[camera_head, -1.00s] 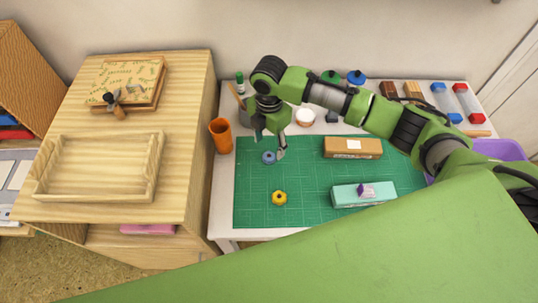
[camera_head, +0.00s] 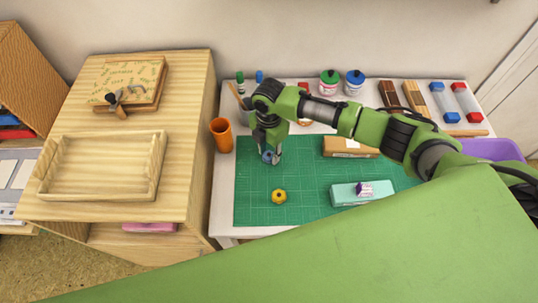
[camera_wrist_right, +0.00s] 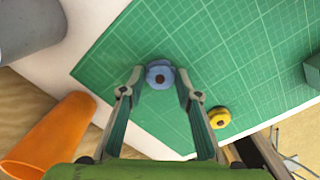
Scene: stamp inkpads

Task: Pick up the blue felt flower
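The blue felt flower (camera_head: 267,157) lies on the green cutting mat (camera_head: 310,185), near its upper left part. My right gripper (camera_head: 271,157) points down over it and partly hides it. In the right wrist view the flower (camera_wrist_right: 160,74) shows between the two spread fingertips, with a small gap on each side. The right gripper is open and holds nothing; I cannot tell the exact height of the tips above the mat. My left gripper is in neither view.
A yellow flower (camera_head: 279,196) lies nearer on the mat. A brown box (camera_head: 346,146) and a teal box (camera_head: 350,194) with a purple item lie to the right. An orange cup (camera_head: 221,134) stands left of the mat. Jars (camera_head: 354,82) line the back. The mat's lower left is clear.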

